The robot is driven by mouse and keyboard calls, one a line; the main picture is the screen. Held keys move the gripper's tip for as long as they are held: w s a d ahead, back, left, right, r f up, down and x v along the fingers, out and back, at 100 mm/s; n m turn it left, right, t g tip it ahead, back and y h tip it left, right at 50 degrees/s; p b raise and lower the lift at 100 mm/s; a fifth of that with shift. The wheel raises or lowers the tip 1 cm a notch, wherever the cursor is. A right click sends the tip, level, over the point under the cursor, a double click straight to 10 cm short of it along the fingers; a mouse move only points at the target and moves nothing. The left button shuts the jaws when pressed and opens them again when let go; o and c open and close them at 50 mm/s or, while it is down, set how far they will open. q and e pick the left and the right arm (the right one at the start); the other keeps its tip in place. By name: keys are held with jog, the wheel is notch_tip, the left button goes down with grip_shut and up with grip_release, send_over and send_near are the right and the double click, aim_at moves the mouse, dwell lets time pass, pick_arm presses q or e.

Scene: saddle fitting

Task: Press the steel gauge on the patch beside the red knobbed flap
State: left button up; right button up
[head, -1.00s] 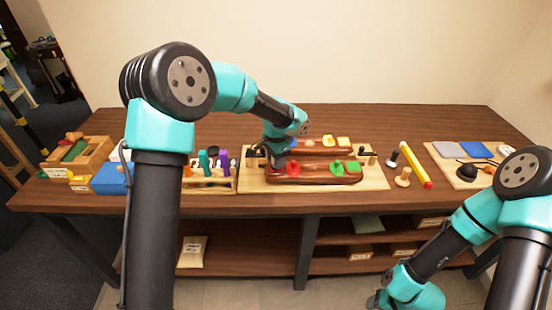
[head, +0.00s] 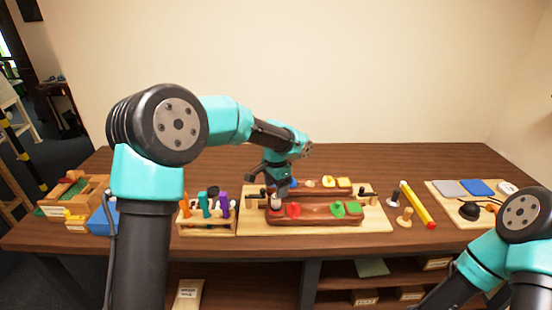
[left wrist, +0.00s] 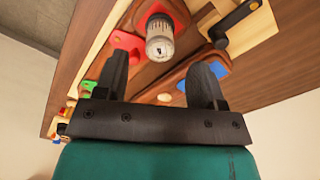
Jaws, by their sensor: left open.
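The steel gauge (left wrist: 160,45) is a small silver cylinder with a dark mark on its end. It appears to stand on a red patch (left wrist: 172,10) in the left wrist view. In the head view the gauge (head: 276,202) is beside the red knobbed flap (head: 293,210), which also shows in the left wrist view (left wrist: 125,42). Both are on the front dark wooden saddle (head: 318,219). My left gripper (head: 278,190) is open just above the gauge. Its fingers (left wrist: 160,82) are apart with nothing between them, and the gauge is beyond their tips. My right gripper is out of view.
Green (head: 337,209) and yellow (head: 328,181) knobbed flaps sit on the saddles. A tool rack (head: 208,229) stands left of the pale board (head: 378,222). A yellow-red rod (head: 418,205) and pegs lie right. Bare tabletop lies behind.

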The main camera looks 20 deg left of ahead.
pick_arm(q)
notch_tip(320, 180, up, 11)
jog(key=shift+r, duration=0.2)
dwell(0.4)
